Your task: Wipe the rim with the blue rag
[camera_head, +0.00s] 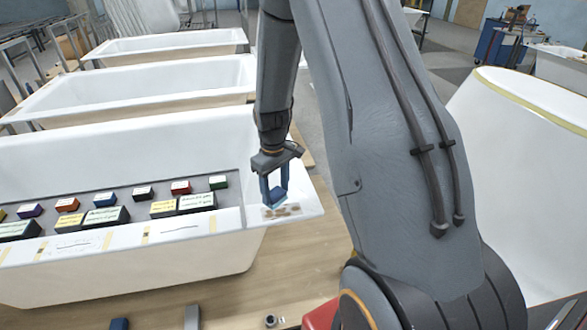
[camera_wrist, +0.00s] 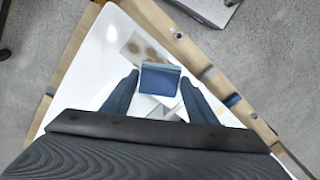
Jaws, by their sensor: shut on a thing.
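The white bathtub shell nearest me has a wide rim (camera_head: 310,206) at its right end. A patch with brown smudges (camera_head: 290,209) lies on that rim corner; the smudges also show in the wrist view (camera_wrist: 141,48). My gripper (camera_head: 275,194) points down over this corner, shut on a blue, block-shaped folded rag (camera_head: 277,197). In the wrist view the rag (camera_wrist: 160,80) sits between my two dark fingers, with a paler teal edge facing the smudges. The rag is just beside or over the patch; I cannot tell whether it touches the rim.
Several small labelled coloured blocks (camera_head: 105,217) stand on a dark strip along the tub. Taped strips (camera_head: 140,236) mark its front rim. More white tubs (camera_head: 150,85) stand behind, and another (camera_head: 520,150) is at the right. The wooden bench (camera_head: 225,300) shows in front.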

